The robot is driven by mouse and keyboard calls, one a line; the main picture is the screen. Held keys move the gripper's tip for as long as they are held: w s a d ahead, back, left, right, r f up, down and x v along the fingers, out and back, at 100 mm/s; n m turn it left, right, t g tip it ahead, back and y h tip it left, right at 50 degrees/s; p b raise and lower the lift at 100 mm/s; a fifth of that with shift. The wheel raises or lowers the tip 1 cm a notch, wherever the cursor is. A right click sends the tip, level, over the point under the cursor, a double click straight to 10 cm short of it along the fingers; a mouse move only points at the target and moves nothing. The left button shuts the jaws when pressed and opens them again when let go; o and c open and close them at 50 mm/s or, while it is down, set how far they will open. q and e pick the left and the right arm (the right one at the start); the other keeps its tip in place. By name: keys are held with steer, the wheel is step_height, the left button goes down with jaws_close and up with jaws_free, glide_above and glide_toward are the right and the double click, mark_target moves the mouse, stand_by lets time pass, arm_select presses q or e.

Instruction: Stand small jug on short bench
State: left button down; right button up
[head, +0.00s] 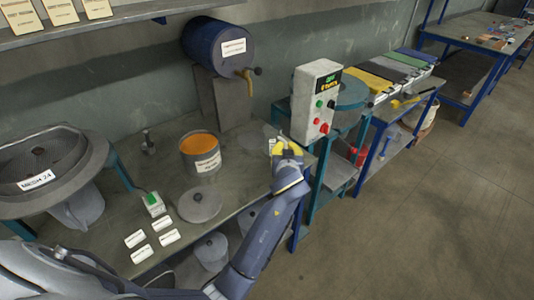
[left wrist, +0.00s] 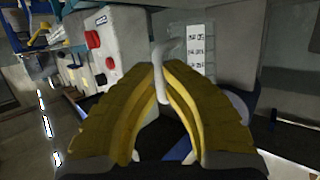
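The small jug (head: 268,138) is clear and faint in the head view, at the right end of the near bench (head: 238,190). In the left wrist view its pale handle (left wrist: 164,72) and a white scale label (left wrist: 197,50) show. My left gripper (head: 287,148) is at the jug. In the left wrist view its yellow fingers (left wrist: 163,75) close in on either side of the handle and appear shut on it. Whether the jug's base touches the bench is hidden. Which bench is the short one I cannot tell. My right gripper is not in view.
A control box (head: 316,100) on a teal stand is close to the right of my left gripper. An orange-filled pail (head: 200,152), a round lid (head: 200,204) and a blue drum (head: 214,47) are to the left. A blue-legged bench (head: 412,95) with coloured trays is beyond.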

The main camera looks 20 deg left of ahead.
arm_select(q)
steer(key=shift+f, duration=2.7)
steer(key=shift+f, duration=0.15)
steer(key=c, duration=1.6)
jaws_free()
